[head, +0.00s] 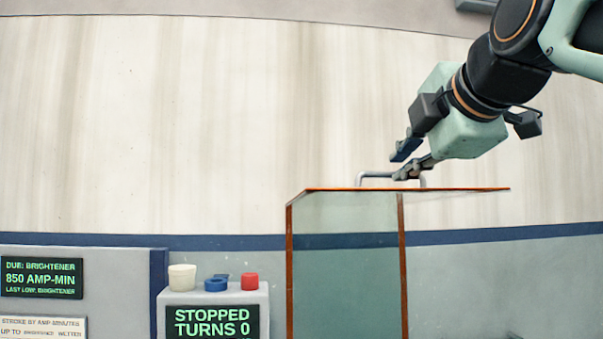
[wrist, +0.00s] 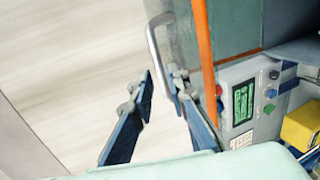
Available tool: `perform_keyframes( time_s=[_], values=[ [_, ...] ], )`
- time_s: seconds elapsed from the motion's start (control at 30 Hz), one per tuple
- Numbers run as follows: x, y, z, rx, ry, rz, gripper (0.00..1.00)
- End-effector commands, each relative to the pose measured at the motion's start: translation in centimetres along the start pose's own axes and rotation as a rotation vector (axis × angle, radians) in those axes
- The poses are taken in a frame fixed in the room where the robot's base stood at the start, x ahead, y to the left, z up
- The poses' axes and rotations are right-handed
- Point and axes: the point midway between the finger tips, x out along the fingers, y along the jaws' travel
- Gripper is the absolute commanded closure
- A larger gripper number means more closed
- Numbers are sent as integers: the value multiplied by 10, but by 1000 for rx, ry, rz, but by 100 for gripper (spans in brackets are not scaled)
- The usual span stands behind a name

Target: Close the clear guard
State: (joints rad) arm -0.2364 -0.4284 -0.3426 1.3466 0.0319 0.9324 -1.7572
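The clear guard (head: 345,262) is a see-through greenish box with orange edges in the head view. Its top panel is a thin edge-on line reaching out to the right. A grey bar handle (head: 375,175) stands on that top panel, and it also shows in the wrist view (wrist: 153,43). My gripper (head: 401,164) is at the handle, over its right part. In the wrist view my gripper (wrist: 160,79) has its fingers apart, with the handle's end by the fingertips and partly hidden by the right finger. I cannot tell whether they touch.
A console with a "STOPPED TURNS 0" display (head: 213,321) stands left of the guard, with a cream cup-shaped piece (head: 182,278), a blue button (head: 216,285) and a red button (head: 249,281) on top. A yellow block (wrist: 301,127) lies right in the wrist view. The wall behind is bare.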

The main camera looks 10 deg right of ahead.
Motion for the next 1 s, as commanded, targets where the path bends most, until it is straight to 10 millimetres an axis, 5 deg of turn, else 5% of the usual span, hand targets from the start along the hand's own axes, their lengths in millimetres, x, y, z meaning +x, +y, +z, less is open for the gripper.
perform_keyframes(
  time_s=[0.2, 0.4, 0.7, 0.87, 1.0],
  values=[
    [39, 1, 0, 0, 0, -3, 85],
    [56, 0, 0, 0, 1, 0, 85],
    [58, 0, 0, 0, 1, 0, 85],
    [58, 0, 0, 0, 1, 1, 100],
    [58, 0, 0, 1, 1, 1, 100]
  ],
)
